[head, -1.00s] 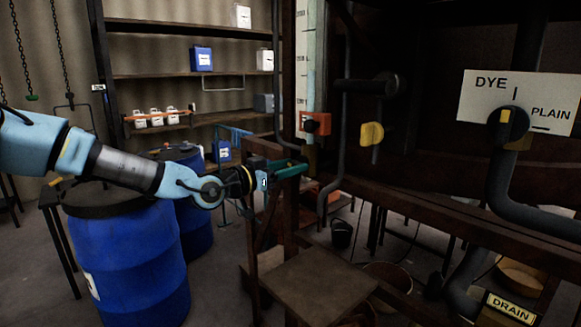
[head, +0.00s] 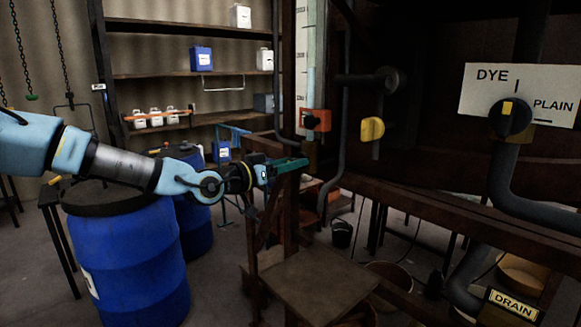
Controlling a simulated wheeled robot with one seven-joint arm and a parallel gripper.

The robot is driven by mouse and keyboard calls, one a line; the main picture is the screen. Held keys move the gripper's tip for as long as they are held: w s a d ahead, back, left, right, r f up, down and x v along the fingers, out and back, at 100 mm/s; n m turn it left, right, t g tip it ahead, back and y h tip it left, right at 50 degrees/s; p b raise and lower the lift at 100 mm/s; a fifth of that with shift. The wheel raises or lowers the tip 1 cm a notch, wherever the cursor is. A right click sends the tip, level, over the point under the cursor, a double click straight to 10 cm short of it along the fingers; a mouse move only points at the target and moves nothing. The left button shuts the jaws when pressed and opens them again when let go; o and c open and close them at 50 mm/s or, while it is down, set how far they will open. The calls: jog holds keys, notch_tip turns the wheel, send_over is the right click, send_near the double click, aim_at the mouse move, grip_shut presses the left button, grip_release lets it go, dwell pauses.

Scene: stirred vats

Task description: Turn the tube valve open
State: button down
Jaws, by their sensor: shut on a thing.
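A pale upright sight tube (head: 311,75) with a scale runs down beside a dark post. A brownish fitting (head: 310,152) sits at its lower end, taken to be the tube valve. A green handle (head: 292,165) reaches left from there, nearly level. My gripper (head: 272,172) comes in from the left at the handle and is shut on it. The fingers are small and partly merge with the handle, so the exact contact is hard to see.
An orange block with a dark knob (head: 314,121) sits just above the handle. A yellow knob (head: 372,129) and the dye/plain selector (head: 510,118) are to the right. A blue barrel (head: 128,258) stands below my arm. A brown platform (head: 318,285) lies below the gripper.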

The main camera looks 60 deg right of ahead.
jog(key=shift+w+f+n+b, duration=0.1)
jog(key=shift+n+b, duration=3.5)
jog(key=shift+n, duration=4.6)
jog(key=shift+c, duration=1.2)
grip_release()
jog(key=b+v, duration=0.3)
jog(key=v, duration=0.7)
jog(key=shift+a, duration=0.4)
